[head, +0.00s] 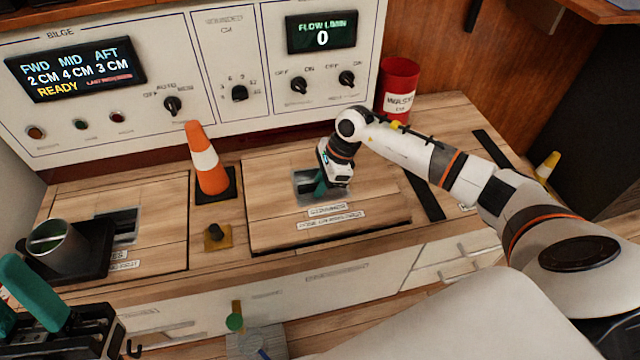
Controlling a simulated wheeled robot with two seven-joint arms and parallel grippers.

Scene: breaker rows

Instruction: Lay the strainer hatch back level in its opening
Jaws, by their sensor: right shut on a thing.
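The strainer hatch (275,222) is a wooden deck panel with a recessed grey grip and two white labels, in the middle of the head view. A dark line shows along its front edge. I cannot tell whether it lies fully level. My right gripper (321,190) reaches down into the recess from above and is shut on the hatch's grip, which the fingers mostly hide. My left gripper (22,302) is partly in view at the lower left corner, with its teal fingers apart, empty and away from the hatch.
An orange and white cone (207,160) stands left of the hatch, near a small yellow block with a black knob (216,238). A metal cup (55,245) in a black holder sits on another hatch at left. A red waste bin (397,88) stands behind. A control panel (180,60) closes the back.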

